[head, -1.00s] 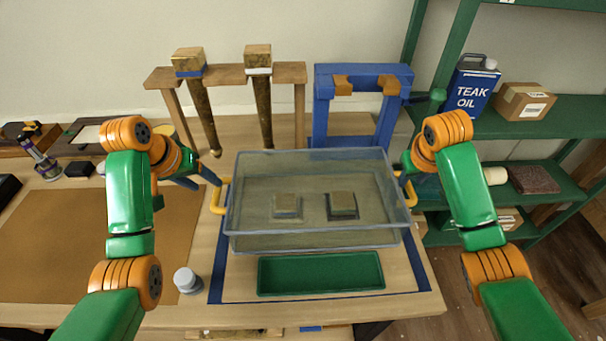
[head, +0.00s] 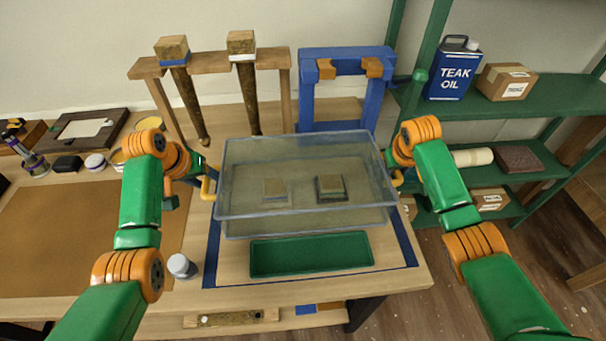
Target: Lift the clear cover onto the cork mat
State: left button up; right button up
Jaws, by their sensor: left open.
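The clear cover (head: 240,205) is a see-through box with a yellow handle on each side. The brown cork mat (head: 75,245) lies bare at the left. My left gripper (head: 203,171) is open at the left yellow handle (head: 208,184); contact is unclear. My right gripper (head: 393,168) is beside the right handle (head: 398,178), its fingers mostly hidden by its own wrist and the cover, so its jaws cannot be read.
A green tray (head: 312,254) lies just in front of the cover, inside a blue border (head: 405,245). A small white-lidded jar (head: 181,266) stands between border and mat. Behind are a wooden rack (head: 210,66) with two legs and a blue frame (head: 345,55). Green shelves (head: 525,100) stand right.

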pick_arm(q)
jog(key=c, duration=0.6)
pick_arm(e)
grip_shut()
pick_arm(q)
grip_shut()
jog(key=shift+r, duration=0.1)
pick_arm(e)
jog(key=shift+r, duration=0.1)
dwell(0.4)
